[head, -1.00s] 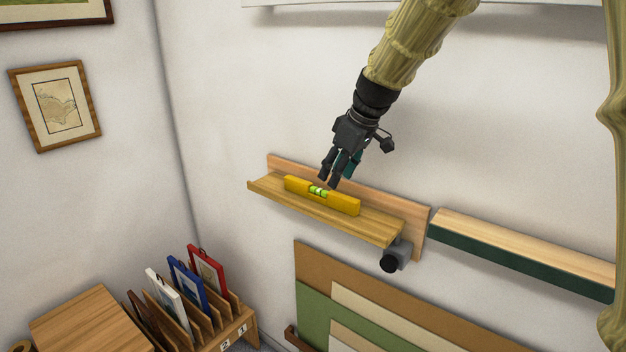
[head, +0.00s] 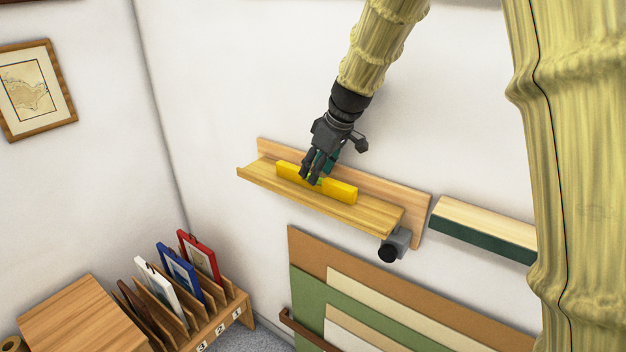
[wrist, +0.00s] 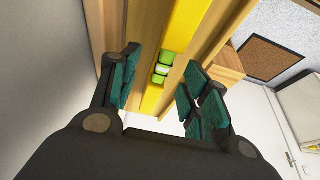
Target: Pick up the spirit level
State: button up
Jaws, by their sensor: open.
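The yellow spirit level (head: 338,190) lies lengthwise on a narrow wooden wall shelf (head: 375,216). In the head view my gripper (head: 312,180) is over the middle of the level and hides its vial. In the wrist view the level (wrist: 180,45) runs between my open gripper's fingers (wrist: 160,92), with its green vial (wrist: 162,68) showing between the teal pads. The pads stand apart on either side of the level, with visible gaps, and hold nothing.
The shelf has a wooden back board (head: 385,190) behind the level. A grey clamp-like part (head: 394,245) sits under its right end. Another ledge (head: 485,230) is to the right. A rack (head: 225,312) with framed prints stands lower left.

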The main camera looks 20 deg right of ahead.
jog(key=shift+f, duration=0.15)
jog(key=shift+s+f+p, duration=0.1)
jog(key=shift+s+p, duration=0.1)
jog(key=shift+p, duration=0.25)
jog(key=shift+s+a+f, duration=0.15)
jog(key=shift+f, duration=0.1)
jog(key=shift+w+a+f, duration=0.25)
jog(key=shift+w+f, duration=0.6)
jog(key=shift+f, duration=0.25)
jog(key=shift+s+d+r, duration=0.1)
jog(key=shift+s+r, duration=0.15)
jog(key=shift+s, duration=0.15)
jog(key=shift+c, duration=1.1)
jog(key=shift+w+f, duration=0.15)
jog(key=shift+w, duration=0.05)
jog(key=c, duration=0.6)
grip_shut()
jog(key=shift+s, duration=0.1)
